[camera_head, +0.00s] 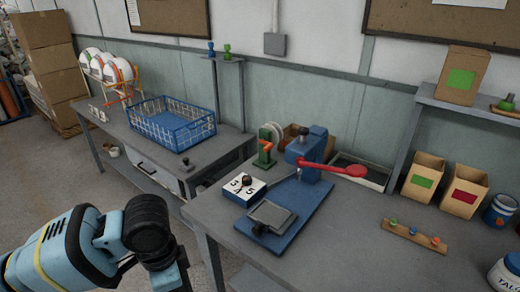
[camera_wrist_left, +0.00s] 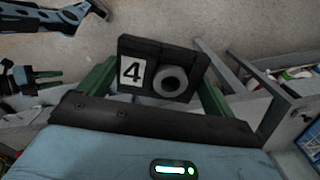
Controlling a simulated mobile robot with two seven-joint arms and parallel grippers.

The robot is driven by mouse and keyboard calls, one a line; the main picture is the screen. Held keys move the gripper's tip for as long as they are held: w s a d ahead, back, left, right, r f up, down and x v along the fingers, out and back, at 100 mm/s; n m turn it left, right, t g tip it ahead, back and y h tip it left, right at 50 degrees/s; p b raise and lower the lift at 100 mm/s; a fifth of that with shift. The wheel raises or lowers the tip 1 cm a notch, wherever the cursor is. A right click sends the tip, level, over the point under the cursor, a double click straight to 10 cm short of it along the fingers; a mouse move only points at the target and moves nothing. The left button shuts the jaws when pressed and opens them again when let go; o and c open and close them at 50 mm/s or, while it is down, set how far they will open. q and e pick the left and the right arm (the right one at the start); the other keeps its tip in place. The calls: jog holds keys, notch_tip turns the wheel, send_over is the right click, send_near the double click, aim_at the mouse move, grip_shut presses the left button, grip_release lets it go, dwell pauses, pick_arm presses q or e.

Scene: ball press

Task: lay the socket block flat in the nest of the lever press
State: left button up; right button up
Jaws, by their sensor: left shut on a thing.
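The lever press stands on the near bench in the head view, with a blue base (camera_head: 305,205), a blue head (camera_head: 306,145) and a red lever (camera_head: 345,169) sticking out to the right. A grey square nest (camera_head: 270,215) sits at the front of its base and looks empty. The socket block (camera_wrist_left: 147,60), dark with a white "4" label and a grey round socket, is gripped between the green fingers of my left gripper (camera_wrist_left: 160,75) in the left wrist view. In the head view my left arm is at the lower left, away from the press; its fingers are hidden there.
A white numbered block (camera_head: 243,190) with a dark ball stands left of the press. A blue wire basket (camera_head: 172,125) is on the far bench. A wooden strip with coloured knobs (camera_head: 414,236) lies at right. A gripper-like part (camera_wrist_left: 35,83), possibly mine, shows in the wrist view.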

pick_arm(q)
jog(key=n, duration=0.2)
jog(key=a+r+n, duration=0.1)
jog(key=n, duration=0.1)
jog(key=a+r+n, duration=0.1)
jog(key=n, duration=0.1)
jog(key=shift+s+r, duration=0.15)
jog(key=shift+s, duration=0.05)
jog(key=n, duration=0.2)
jog(key=a+r+n, duration=0.1)
jog(key=n, duration=0.1)
jog(key=shift+s+a+r+n, duration=0.1)
jog(key=shift+s+r+n, duration=0.1)
jog(key=shift+n, duration=0.1)
jog(key=shift+s+a+r+n, duration=0.1)
jog(key=shift+a+r+n, duration=0.05)
jog(key=shift+n, duration=0.35)
jog(key=shift+a+r+n, duration=0.1)
jog(key=shift+r+n, duration=0.05)
jog(key=shift+n, duration=0.35)
jog(key=shift+f, duration=0.1)
